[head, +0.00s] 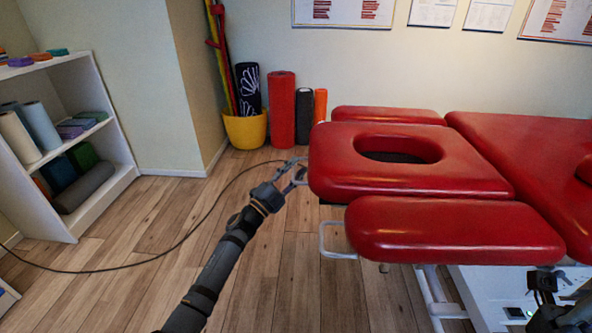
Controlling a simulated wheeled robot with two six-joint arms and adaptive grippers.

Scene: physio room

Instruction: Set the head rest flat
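The head rest (335,160) is a red padded cushion with an oval face hole, at the left end of the red treatment table (530,150). Its top looks close to level, but I cannot tell its exact tilt. My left gripper (298,170) is at the left end of the head rest, with its fingertips at or just beside the cushion edge. I cannot tell whether they hold anything there. My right gripper (545,283) is at the lower right, below the table's near edge and partly cut off by the frame.
Red arm pads lie on the near side (450,230) and far side (385,115) of the head rest. A pale metal loop (335,240) sticks out under the near pad. A white shelf (85,185) stands left, a yellow bucket (245,130) behind. A cable crosses the otherwise clear floor.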

